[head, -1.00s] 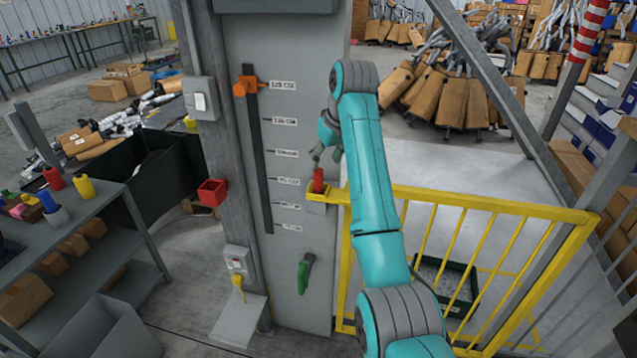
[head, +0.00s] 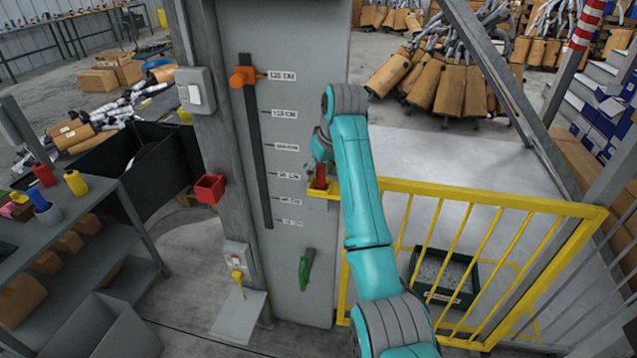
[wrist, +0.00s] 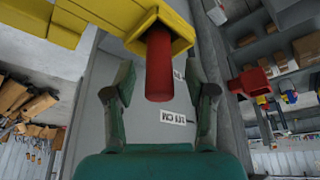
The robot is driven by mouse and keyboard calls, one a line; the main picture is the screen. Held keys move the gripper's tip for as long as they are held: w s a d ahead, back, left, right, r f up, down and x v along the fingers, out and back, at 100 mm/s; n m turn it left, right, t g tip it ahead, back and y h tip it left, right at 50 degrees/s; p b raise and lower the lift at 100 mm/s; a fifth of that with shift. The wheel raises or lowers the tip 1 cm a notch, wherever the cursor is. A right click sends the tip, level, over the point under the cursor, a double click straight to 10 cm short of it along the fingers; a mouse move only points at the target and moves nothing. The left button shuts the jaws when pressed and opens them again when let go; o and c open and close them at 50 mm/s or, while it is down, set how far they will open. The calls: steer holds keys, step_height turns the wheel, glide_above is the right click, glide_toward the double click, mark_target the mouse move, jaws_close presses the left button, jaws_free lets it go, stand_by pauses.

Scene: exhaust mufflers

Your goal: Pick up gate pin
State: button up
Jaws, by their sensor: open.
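The red gate pin (head: 320,177) stands in a yellow bracket (head: 323,194) beside the grey post, at the gate's left end. In the wrist view the red pin (wrist: 159,65) sticks out of the yellow square socket (wrist: 160,28). My gripper (head: 321,158) is at the pin's upper end in the head view, its fingertips hard to make out there. In the wrist view my gripper (wrist: 161,84) is open, with one finger on each side of the pin and visible gaps between. It holds nothing.
The yellow gate (head: 470,205) runs to the right of the bracket. The grey post (head: 290,130) has a slotted scale with an orange knob (head: 243,76) and a green handle (head: 306,270). A red box (head: 210,189) hangs to its left.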

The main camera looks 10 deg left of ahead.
steer(key=shift+x, duration=0.75)
jaws_close()
steer(key=shift+r, duration=0.15)
